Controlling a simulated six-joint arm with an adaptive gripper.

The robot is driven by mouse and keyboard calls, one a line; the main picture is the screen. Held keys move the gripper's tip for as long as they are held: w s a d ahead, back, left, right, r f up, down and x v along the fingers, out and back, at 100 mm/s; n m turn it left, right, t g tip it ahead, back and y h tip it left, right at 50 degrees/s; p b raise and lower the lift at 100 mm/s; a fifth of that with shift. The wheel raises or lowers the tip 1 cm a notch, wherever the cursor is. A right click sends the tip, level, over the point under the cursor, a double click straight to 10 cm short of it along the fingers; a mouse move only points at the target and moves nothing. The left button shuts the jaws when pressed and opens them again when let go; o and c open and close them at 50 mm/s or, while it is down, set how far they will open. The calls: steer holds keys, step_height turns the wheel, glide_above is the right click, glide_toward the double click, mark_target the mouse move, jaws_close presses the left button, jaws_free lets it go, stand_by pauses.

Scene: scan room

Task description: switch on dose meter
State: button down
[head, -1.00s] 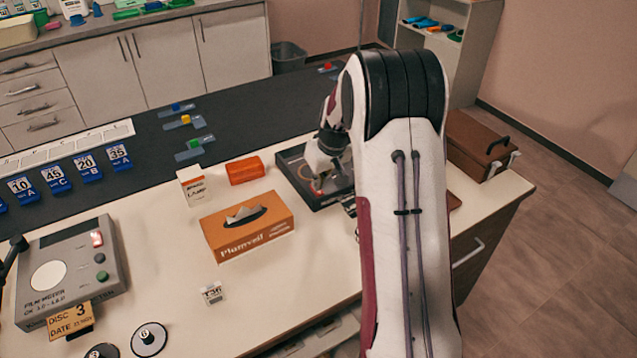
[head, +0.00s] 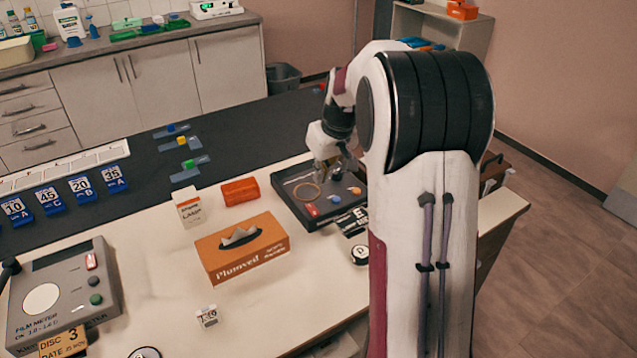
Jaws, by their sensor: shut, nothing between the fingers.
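A grey meter box (head: 70,275) with a white round disc stands at the left of the near counter. Its print reads "FILM METER"; I see no readable "dose meter" label. I cannot tell which way the rocker is set. My gripper (head: 338,172) is far to the right of it, over the far part of a black tray (head: 285,181). It is shut and empty, its fingertips partly blurred against the tray.
The tray holds a ring and small orange and blue items. An orange tissue box (head: 242,248), a lamp carton (head: 188,208) and an orange case (head: 240,191) stand between meter and tray. A white device with a green display (head: 215,9) is on the back counter.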

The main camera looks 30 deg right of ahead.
mark_target(310, 206)
steer(key=shift+s+r, duration=0.25)
steer(key=shift+r, duration=0.4)
steer(key=shift+w+r, duration=0.3)
steer(key=shift+w, duration=0.3)
steer(key=shift+f, duration=0.15)
steer(key=x, duration=1.3)
steer(key=shift+s+f, duration=0.2)
steer(key=shift+f, duration=0.25)
